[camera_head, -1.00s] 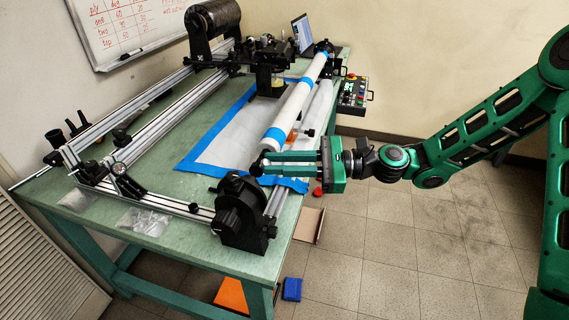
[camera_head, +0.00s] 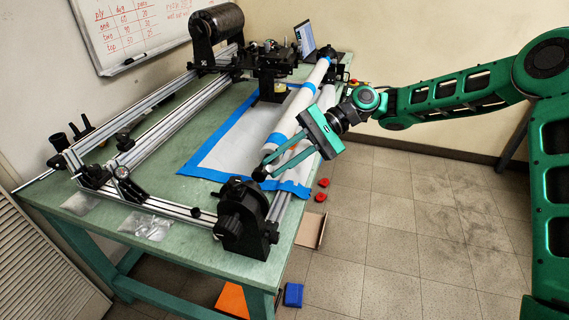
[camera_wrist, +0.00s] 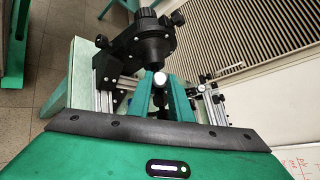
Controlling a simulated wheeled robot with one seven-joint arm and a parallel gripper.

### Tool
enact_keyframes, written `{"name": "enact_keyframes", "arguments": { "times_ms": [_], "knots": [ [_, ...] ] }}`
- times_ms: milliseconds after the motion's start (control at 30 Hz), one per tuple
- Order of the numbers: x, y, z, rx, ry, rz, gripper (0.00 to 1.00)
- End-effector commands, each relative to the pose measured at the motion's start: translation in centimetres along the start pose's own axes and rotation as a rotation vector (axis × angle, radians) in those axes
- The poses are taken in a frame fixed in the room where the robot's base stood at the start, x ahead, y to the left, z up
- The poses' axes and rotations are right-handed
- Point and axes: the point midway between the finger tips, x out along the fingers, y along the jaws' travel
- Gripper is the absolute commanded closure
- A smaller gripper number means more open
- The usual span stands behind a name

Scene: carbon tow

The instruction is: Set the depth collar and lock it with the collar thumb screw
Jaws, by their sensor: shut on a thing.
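The long white tube with blue bands (camera_head: 285,130) lies along the right side of the green bench. A small black part (camera_head: 260,173), perhaps the collar, is at its near end. My gripper (camera_head: 272,166) comes in from the upper right, its green fingers shut at that end. In the wrist view, my fingertips (camera_wrist: 160,84) close around a small pale round thing (camera_wrist: 159,78); I cannot tell whether it is the thumb screw. The black headstock (camera_head: 243,218) stands just beyond the tube's near end and shows above the fingertips in the wrist view (camera_wrist: 148,42).
Aluminium rails (camera_head: 160,120) run along the bench's left side. A black carriage (camera_head: 270,62) stands at the back. Clear bags of small parts (camera_head: 148,226) lie at the front left. Red pieces (camera_head: 322,183) and a blue box (camera_head: 293,295) are on the right side and below. Floor to the right is clear.

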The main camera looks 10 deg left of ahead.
Motion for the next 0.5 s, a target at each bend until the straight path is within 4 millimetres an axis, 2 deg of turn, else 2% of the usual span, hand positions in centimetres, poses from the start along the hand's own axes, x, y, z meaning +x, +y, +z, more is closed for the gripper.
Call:
{"name": "enact_keyframes", "arguments": {
  "times_ms": [500],
  "knots": [
    [0.19,-1.01,0.23,-0.344,0.001,0.352,1.00]
  ]
}}
